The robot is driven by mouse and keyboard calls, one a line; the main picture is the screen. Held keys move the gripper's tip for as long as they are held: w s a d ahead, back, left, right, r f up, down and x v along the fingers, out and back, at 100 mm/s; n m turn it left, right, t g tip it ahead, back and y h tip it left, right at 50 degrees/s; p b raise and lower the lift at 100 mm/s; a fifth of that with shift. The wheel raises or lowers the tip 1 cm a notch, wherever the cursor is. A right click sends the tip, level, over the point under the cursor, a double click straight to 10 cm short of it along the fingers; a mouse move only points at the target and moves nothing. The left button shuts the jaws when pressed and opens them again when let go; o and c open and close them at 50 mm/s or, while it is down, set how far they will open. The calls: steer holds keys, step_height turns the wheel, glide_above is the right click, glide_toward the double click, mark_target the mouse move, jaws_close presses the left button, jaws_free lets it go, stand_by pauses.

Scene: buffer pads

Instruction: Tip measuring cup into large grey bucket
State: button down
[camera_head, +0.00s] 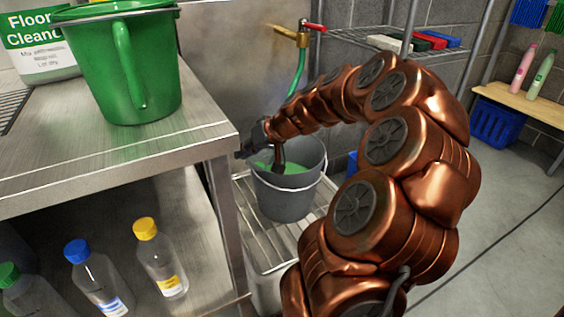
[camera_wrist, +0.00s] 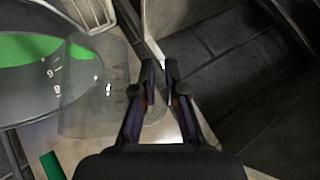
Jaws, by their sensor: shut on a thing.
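The large grey bucket (camera_head: 288,196) stands upright on a slatted metal rack beside the steel table, with green liquid in it. In the wrist view, its grey wall (camera_wrist: 25,108) and the green liquid fill the left side. A clear measuring cup (camera_wrist: 92,105) with red and white marks shows left of my gripper (camera_wrist: 160,72), overlapping the bucket's rim. Its marks are turned, so it looks tilted. My gripper is shut on the cup, probably by its handle; the grip itself is hard to see. In the head view, my gripper is at the bucket's mouth, and I cannot make out the cup.
A green jug (camera_head: 124,70) and a floor cleaner container (camera_head: 35,48) stand on the steel table (camera_head: 60,165), whose corner is close to my gripper. Capped bottles (camera_head: 160,262) stand below. A tap (camera_head: 300,36) with a green hose is behind the bucket.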

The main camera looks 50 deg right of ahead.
steer(key=shift+a+f+n+h, duration=0.15)
steer(key=shift+a+n+h, duration=0.15)
steer(key=shift+a+h, duration=0.1)
steer(key=shift+a+f+n+h+b, duration=0.9)
steer(key=shift+a+f+h+b, duration=0.85)
steer(key=shift+f+h+b, duration=0.2)
